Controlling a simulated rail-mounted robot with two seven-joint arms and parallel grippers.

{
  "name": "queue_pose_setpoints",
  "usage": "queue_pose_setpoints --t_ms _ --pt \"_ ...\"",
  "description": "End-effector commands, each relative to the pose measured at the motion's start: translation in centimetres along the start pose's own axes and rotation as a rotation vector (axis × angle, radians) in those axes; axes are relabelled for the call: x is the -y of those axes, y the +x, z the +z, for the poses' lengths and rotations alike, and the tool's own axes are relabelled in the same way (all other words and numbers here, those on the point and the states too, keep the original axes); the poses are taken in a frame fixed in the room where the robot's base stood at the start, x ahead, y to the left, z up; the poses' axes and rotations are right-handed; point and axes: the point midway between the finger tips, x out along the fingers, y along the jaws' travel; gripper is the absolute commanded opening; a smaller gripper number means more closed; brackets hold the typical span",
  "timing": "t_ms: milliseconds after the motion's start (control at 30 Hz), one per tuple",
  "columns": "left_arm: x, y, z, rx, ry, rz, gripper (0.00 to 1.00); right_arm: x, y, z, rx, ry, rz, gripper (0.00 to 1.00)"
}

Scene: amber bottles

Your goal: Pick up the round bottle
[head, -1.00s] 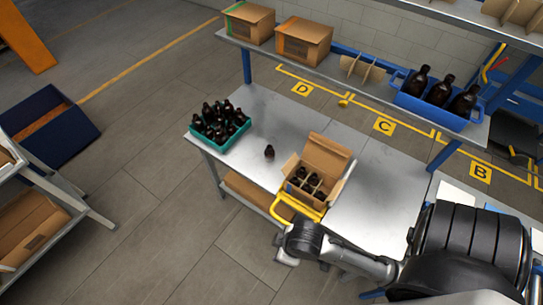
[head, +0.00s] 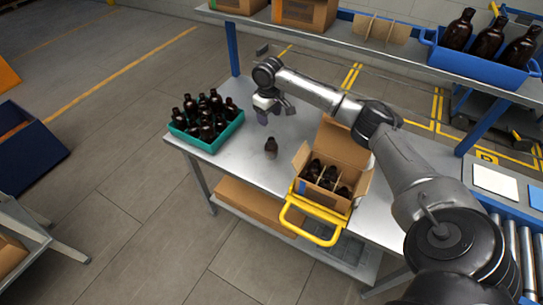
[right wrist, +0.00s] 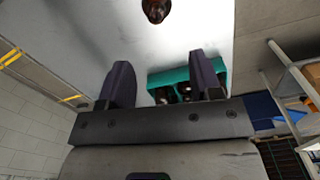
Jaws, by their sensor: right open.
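A small round dark brown bottle (head: 271,148) stands alone and upright on the metal table (head: 236,172), between a teal crate and a cardboard box. It also shows at the top edge of the right wrist view (right wrist: 156,10), partly cut off. My right gripper (head: 276,111) is open and empty above the table, behind the bottle and apart from it. Its two dark fingers (right wrist: 161,75) are spread in the right wrist view, with the bottle beyond their tips. My left gripper is not in view.
The teal crate (head: 229,134) full of dark bottles stands at the table's left end. An open cardboard box (head: 303,160) with bottles and dividers sits right of the bottle, beside a yellow handle (head: 318,238). A shelf above holds boxes and a blue bin (head: 470,64) of bottles.

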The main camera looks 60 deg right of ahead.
Motion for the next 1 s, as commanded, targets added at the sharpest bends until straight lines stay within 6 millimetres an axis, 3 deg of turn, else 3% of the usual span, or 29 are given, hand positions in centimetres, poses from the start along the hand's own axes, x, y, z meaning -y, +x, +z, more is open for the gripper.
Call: queue_pose_setpoints --t_ms 167,500,833,1000 --pt "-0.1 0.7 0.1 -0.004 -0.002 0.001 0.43 -1.1 1.2 0.0 0.000 0.032 -0.010 0.59" --pt "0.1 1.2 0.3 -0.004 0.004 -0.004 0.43 -1.0 6.6 -0.1 -0.003 0.032 -0.011 0.59" --pt "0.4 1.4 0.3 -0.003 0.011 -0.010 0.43 -1.0 8.5 -0.1 -0.003 0.030 -0.010 0.59" --pt "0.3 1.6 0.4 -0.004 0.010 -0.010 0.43 -0.7 10.7 0.1 -0.002 0.030 -0.010 0.59"
